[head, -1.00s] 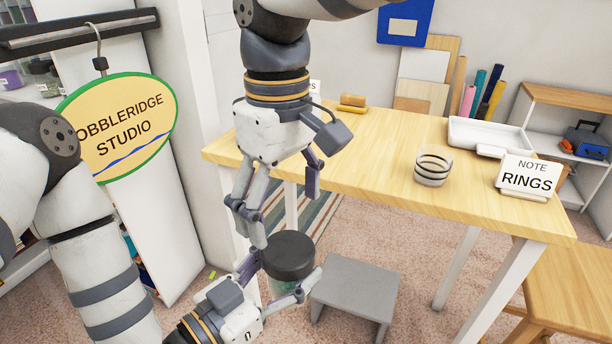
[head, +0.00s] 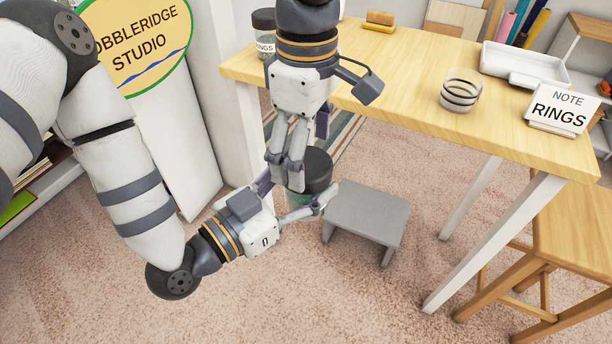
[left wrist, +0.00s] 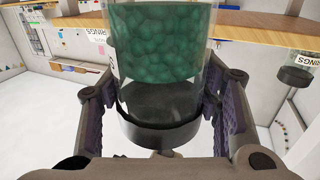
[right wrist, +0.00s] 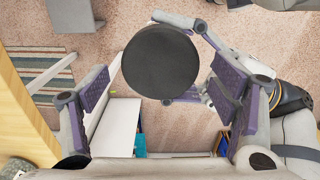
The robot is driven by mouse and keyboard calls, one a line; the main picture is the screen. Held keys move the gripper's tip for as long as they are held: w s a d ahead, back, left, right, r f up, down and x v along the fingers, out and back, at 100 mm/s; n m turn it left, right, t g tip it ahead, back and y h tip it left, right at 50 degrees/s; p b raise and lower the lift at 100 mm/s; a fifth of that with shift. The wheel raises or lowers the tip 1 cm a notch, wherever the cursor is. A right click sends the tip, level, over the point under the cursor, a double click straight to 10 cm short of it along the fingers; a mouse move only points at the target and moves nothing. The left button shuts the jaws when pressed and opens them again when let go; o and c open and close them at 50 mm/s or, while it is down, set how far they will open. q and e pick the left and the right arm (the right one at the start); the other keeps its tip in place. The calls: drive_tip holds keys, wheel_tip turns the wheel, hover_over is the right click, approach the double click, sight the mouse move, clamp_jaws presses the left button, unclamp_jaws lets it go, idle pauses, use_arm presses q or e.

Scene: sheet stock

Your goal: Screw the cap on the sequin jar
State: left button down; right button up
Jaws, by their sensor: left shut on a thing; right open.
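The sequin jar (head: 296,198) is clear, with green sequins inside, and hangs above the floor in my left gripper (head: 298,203). The left wrist view, upside down, shows the jar (left wrist: 160,45) between both fingers. The black cap (head: 317,168) sits over the jar's mouth; how tightly it is screwed I cannot tell. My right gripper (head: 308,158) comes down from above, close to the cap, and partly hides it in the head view. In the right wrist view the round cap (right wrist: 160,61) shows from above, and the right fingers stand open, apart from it.
The wooden table (head: 410,95) carries a dark-lidded rings jar (head: 264,45), a glass with black bands (head: 460,92), a white tray (head: 510,62) and a NOTE RINGS card (head: 562,110). A grey step stool (head: 368,210) stands close right of the jar. Front floor is clear.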

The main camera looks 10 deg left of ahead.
drive_tip(key=shift+f, duration=0.6)
drive_tip(key=c, duration=1.2)
drive_tip(key=o, duration=1.3)
drive_tip(key=shift+o, duration=0.2)
